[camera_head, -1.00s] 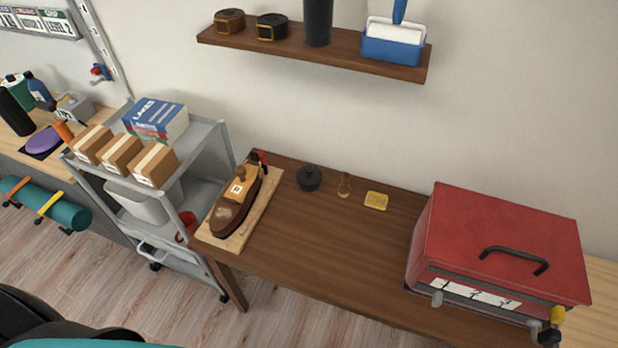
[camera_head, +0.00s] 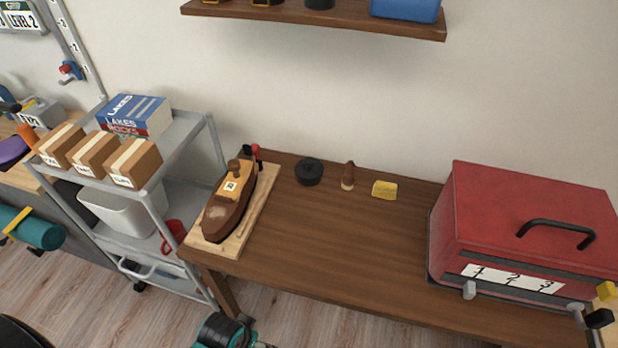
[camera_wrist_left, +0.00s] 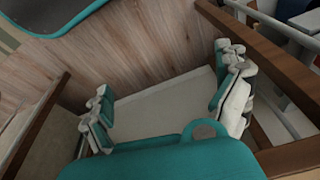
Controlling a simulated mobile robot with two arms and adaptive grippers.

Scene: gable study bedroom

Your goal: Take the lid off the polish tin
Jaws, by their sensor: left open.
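A round black tin (camera_head: 309,171), which looks like the polish tin, stands near the back of the brown wooden table, left of a small brush with a wooden handle and a yellow cloth. Its dark top is on; the seam between lid and body is too small to make out. My left gripper (camera_wrist_left: 165,75) is open and empty in the left wrist view, over the floor by the table legs. A teal and black part of my arm (camera_head: 222,331) shows at the bottom of the head view, in front of the table and well away from the tin. My right gripper is not in view.
A small brush (camera_head: 348,177) and a yellow cloth (camera_head: 384,190) lie right of the tin. A red box (camera_head: 530,215) fills the right end. A grey cart (camera_head: 190,140) stands left. The table's middle is clear.

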